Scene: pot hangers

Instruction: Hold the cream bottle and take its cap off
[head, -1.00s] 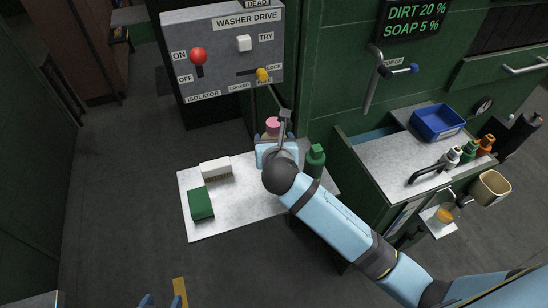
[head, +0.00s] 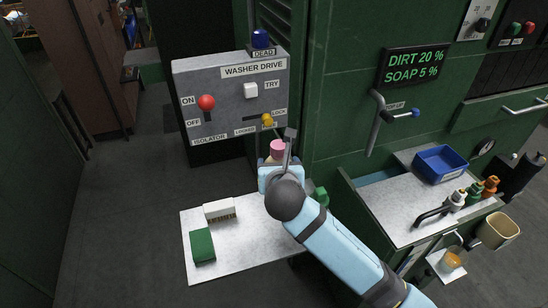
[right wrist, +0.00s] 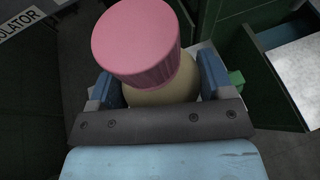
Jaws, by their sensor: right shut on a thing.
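The cream bottle (right wrist: 165,92) is between the two blue fingers of my right gripper (right wrist: 160,84), which is shut on its body. Its ribbed pink cap (right wrist: 140,45) is on top and points up toward the wrist camera. In the head view the pink cap (head: 277,147) shows just above my right gripper (head: 276,164), over the back of the white shelf (head: 245,240). The bottle's lower part is hidden by the gripper and wrist. My left gripper is not in view.
A green block (head: 203,246) and a white brush (head: 220,210) lie on the shelf's left. A green bottle (head: 321,195) is partly behind my right arm. The isolator panel (head: 235,95) stands behind. A sink counter (head: 405,205) with a blue tray (head: 441,164) is at right.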

